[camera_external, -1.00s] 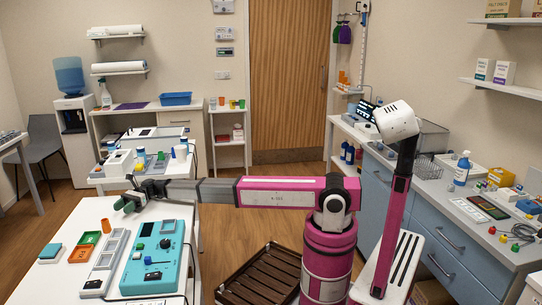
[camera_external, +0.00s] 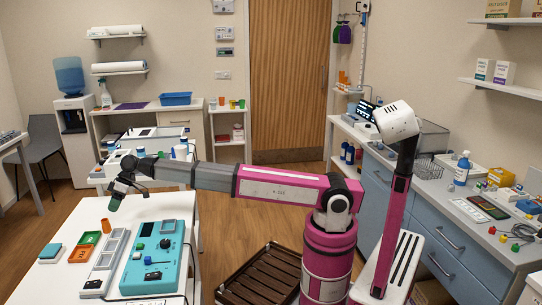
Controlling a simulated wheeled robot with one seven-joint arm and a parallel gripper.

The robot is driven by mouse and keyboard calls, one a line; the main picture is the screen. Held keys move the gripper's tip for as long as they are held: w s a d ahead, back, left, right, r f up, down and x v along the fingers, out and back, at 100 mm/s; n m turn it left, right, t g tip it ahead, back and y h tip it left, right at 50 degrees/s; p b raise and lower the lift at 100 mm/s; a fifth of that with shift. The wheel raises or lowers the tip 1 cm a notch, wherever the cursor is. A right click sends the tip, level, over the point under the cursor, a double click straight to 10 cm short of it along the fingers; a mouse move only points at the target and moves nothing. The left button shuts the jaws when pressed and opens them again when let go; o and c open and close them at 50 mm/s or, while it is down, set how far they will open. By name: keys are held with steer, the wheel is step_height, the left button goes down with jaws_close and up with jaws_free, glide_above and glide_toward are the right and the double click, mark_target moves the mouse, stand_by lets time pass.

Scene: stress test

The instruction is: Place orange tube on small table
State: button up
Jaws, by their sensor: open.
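A small upright orange tube (camera_external: 106,226) stands on the near white table (camera_external: 115,209) at lower left. My gripper (camera_external: 113,205) is open and hangs pointing downward just above and slightly right of the tube. It appears apart from the tube, and its fingers are small and dark at this distance. A small white table (camera_external: 229,140) with shelves stands by the back wall, left of the door. Which table is the task's small table is not certain from this view.
Several coloured cups stand on the small back table. A brown slatted crate (camera_external: 262,277) lies on the floor near my base.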

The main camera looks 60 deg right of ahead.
mark_target(103, 226)
steer(key=a+f+n, duration=0.1)
steer(key=a+f, duration=0.1)
steer(key=a+f+n+t+h, duration=0.1)
steer(key=a+f+n, duration=0.1)
steer(key=w+a+f+n, duration=0.1)
steer(key=a+f, duration=0.1)
steer(key=shift+f+n, duration=0.4)
steer(key=shift+d, duration=0.1)
steer(key=c, duration=0.7)
steer(key=shift+r, duration=0.15)
